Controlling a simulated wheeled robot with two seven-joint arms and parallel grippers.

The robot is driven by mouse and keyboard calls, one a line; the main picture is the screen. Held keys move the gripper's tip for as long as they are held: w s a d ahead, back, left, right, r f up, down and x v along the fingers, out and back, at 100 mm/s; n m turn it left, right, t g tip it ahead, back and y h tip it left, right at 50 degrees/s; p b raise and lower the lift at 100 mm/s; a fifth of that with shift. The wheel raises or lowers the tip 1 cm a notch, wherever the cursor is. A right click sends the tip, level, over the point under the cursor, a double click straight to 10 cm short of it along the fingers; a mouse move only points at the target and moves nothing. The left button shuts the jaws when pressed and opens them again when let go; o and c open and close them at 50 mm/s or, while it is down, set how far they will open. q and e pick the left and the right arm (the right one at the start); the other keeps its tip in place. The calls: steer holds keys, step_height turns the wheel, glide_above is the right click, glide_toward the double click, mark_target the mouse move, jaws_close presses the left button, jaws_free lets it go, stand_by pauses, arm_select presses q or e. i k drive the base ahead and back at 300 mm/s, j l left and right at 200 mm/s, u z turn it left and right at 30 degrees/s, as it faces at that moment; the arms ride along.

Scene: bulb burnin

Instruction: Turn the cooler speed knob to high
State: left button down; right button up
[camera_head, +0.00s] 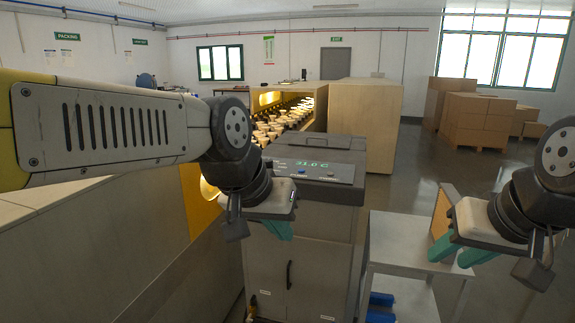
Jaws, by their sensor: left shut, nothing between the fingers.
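The cooler is taken to be the grey cabinet (300,270) in the middle, with a sloped control panel (325,172) on top. My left gripper (279,231) is shut and empty, in front of the cabinet's upper front and below the panel. My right gripper (459,254) is open and empty, right of the cabinet.
A grey side table (400,228) stands right of the cabinet, with blue bins (381,300) below. Behind, a wooden enclosure (366,110) holds a conveyor with rows of bulbs (280,124). Cardboard boxes (478,120) are stacked at the back right. The floor between is clear.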

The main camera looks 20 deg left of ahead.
mark_target(268, 163)
steer(key=u, duration=0.75)
steer(key=i+j+u, duration=0.1)
steer(key=i+u, duration=0.8)
steer(key=k+l, duration=0.05)
